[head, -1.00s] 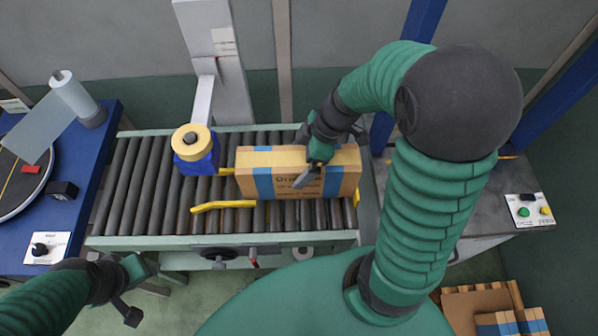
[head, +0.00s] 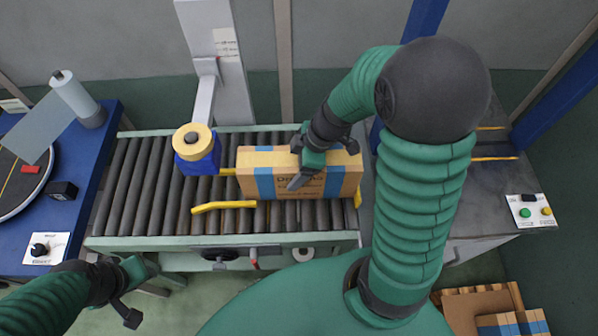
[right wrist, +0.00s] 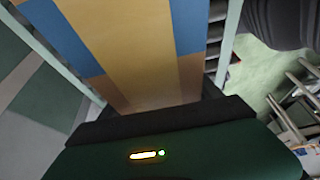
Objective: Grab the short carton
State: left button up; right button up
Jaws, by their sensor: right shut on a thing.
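The short carton (head: 345,183) is a brown box with blue bands and dark print on its front. It stands on the roller conveyor near its right end. My right gripper (head: 299,168) reaches over it from above and is shut across its top, with one finger visible on the front face. The far finger is mostly hidden. In the right wrist view the carton's tan and blue face (right wrist: 135,45) fills the upper middle, close against the gripper. My left gripper (head: 140,291) is open and empty, in front of the conveyor at lower left.
The conveyor (head: 290,239) has yellow guide rails (head: 224,205) beside the carton. A blue and yellow tape device (head: 196,150) on a post stands left of the carton. A blue table (head: 82,200) is at left, a grey bench (head: 470,205) at right. More cartons (head: 512,324) lie at lower right.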

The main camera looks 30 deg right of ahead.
aim_at(291, 158)
grip_shut()
jog(key=shift+w+r+p, duration=0.1)
jog(key=shift+r+p, duration=0.35)
jog(key=shift+r, duration=0.1)
notch_tip(291, 158, up, 6)
jog(key=p, duration=0.3)
jog(key=shift+d+f, duration=0.1)
jog(key=shift+f, duration=0.1)
jog(key=shift+d+r+p, duration=0.1)
jog(key=shift+r+p, duration=0.2)
jog(key=s+d, duration=0.1)
jog(key=d+b, duration=0.1)
jog(key=s+d+b, duration=0.1)
jog(key=d, duration=0.1)
jog(key=shift+s+f, duration=0.35)
jog(key=s+d+b, duration=0.4)
jog(key=s+d, duration=0.3)
jog(key=d, duration=0.4)
